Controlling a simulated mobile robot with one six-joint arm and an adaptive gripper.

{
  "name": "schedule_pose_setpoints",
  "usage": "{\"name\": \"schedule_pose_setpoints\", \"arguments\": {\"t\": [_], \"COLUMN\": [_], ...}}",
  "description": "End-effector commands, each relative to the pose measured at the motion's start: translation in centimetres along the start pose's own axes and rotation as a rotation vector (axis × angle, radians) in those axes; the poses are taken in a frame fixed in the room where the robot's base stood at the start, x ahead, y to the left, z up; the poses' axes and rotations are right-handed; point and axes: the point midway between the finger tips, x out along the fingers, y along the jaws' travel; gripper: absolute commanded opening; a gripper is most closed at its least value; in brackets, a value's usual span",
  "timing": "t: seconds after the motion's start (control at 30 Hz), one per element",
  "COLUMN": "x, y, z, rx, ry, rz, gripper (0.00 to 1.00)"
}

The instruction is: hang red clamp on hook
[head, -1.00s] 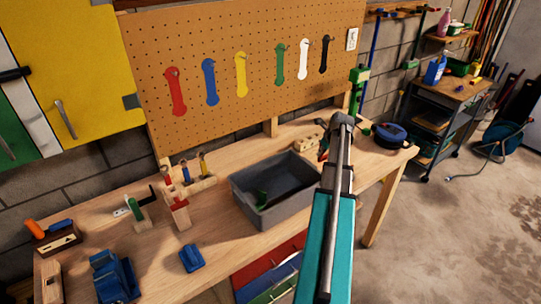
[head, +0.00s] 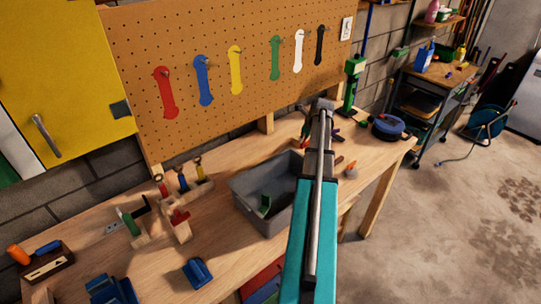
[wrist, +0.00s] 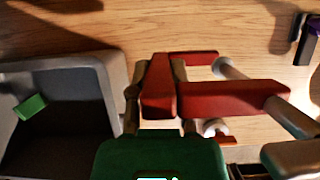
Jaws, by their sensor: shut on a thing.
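The red clamp (wrist: 235,98) shows large in the wrist view, with red bars and pale round rods or handles. My gripper (wrist: 155,82) is shut on its red block end, one finger on each side. The clamp appears above the wooden bench top. In the head view my arm end hides most of the gripper; a bit of red shows beside it. The pegboard (head: 130,55) carries a row of coloured tool outlines with small hooks. The red outline (head: 165,95) is at the left end, with a hook at its top. My gripper is to the right of it, over the bench.
A grey bin (head: 250,200) with a green piece inside stands on the bench (head: 150,262), close to my arm. A red-topped wooden piece (head: 178,220), a tool rack (head: 187,190) and a blue block (head: 197,271) are to the left. A yellow cabinet (head: 65,75) borders the pegboard.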

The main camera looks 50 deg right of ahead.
Motion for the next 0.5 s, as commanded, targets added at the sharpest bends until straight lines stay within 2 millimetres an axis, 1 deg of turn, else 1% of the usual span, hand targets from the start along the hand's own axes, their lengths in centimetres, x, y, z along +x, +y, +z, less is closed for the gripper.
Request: {"name": "schedule_pose_setpoints", "arguments": {"t": [0.33, 0.5], "x": [0.0, -1.0], "y": [0.2, 0.4], "z": [0.3, 0.8], "rx": [-0.004, -0.006], "ry": [0.000, 0.000], "rz": [0.002, 0.002], "gripper": [0.00, 0.00]}}
